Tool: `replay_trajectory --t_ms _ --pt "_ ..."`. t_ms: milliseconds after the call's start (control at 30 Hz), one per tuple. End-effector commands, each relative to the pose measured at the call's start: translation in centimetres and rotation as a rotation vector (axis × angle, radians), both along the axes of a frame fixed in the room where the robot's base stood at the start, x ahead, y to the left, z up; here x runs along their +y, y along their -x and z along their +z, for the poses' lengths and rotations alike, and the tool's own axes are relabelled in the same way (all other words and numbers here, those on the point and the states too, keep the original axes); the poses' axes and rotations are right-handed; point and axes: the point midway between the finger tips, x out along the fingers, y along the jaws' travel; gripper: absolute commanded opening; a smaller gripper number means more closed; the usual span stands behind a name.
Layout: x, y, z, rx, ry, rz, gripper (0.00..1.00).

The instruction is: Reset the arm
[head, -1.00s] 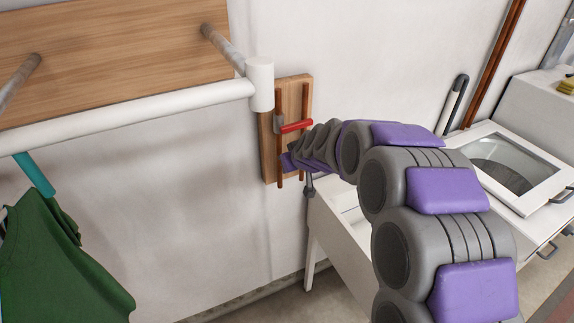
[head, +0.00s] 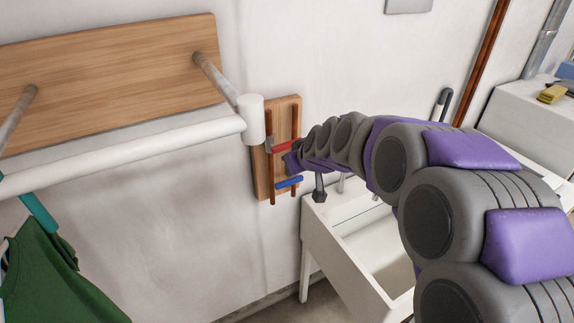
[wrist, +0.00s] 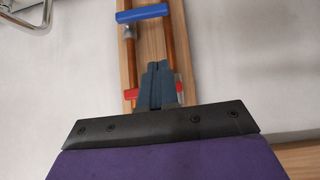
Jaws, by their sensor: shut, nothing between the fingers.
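My arm reaches from the right of the head view toward a wooden board on the wall. My gripper (wrist: 157,82) is shut and empty in the wrist view, its dark fingers together in front of the board (wrist: 178,32). In the head view, the arm's purple tip (head: 291,160) is by the board (head: 262,175), and the fingers cannot be made out. Two copper pipes run along the board. The red handle (head: 285,146) is partly hidden behind my fingers in the wrist view. The blue handle (head: 289,182) lies below the red one in the head view and is clear of my fingers.
A white wall rail (head: 120,156) on a wooden panel (head: 110,70) stands left of the board. A green garment (head: 52,275) hangs at lower left. A white sink (head: 345,245) stands below my arm. A white cabinet (head: 520,125) is at right.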

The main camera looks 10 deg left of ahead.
Motion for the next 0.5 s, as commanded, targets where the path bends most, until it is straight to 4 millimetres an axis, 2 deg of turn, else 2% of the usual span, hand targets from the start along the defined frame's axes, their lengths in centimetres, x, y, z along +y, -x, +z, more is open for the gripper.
replay_trajectory --t_ms 100,333,433,500 --pt "-0.3 0.6 0.7 0.000 0.003 0.001 0.00" --pt "-0.6 1.4 0.8 0.014 0.005 0.000 0.00" --pt "-1.5 3.4 0.5 0.061 0.010 -0.009 0.00" --pt "-2.7 6.0 0.3 0.120 0.019 -0.022 0.00"
